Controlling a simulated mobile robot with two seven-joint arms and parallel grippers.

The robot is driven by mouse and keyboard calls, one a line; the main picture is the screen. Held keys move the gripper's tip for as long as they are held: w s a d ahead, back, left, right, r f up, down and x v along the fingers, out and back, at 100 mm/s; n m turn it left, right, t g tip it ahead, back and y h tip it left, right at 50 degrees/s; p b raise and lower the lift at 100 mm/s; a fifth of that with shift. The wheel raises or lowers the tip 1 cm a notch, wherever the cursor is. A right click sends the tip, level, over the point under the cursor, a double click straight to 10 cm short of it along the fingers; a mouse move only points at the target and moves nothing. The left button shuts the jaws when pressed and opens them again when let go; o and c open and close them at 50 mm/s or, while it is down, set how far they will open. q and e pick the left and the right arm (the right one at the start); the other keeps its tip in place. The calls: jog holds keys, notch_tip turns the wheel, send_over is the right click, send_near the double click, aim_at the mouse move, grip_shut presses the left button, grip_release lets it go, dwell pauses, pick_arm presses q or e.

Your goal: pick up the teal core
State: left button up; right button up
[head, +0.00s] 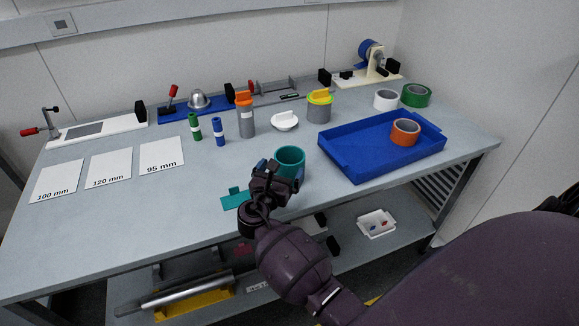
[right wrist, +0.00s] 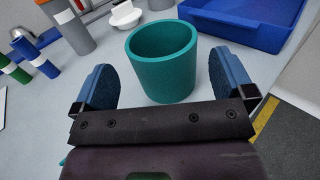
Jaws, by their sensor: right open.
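The teal core (head: 290,158) is a short, hollow teal cylinder standing upright near the front edge of the table. In the right wrist view the teal core (right wrist: 162,62) stands between and just beyond the two blue finger pads. My right gripper (head: 272,170) is in front of the core in the head view, and its arm hides part of the core's lower left. In the right wrist view my right gripper (right wrist: 164,84) is open and empty, with a gap on each side of the core. My left gripper is not in view.
A flat teal piece (head: 236,199) lies left of my gripper. A blue tray (head: 345,168) holding an orange tape roll (head: 405,132) is to the right. Green (head: 195,127) and blue (head: 219,131) cylinders and an orange-topped grey one (head: 246,118) stand behind. White cards (head: 111,168) lie at left.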

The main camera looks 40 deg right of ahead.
aim_at(288, 157)
jog(key=shift+x, duration=2.9)
jog(key=shift+r, duration=0.1)
jog(key=shift+c, duration=0.5)
jog(key=c, duration=0.5)
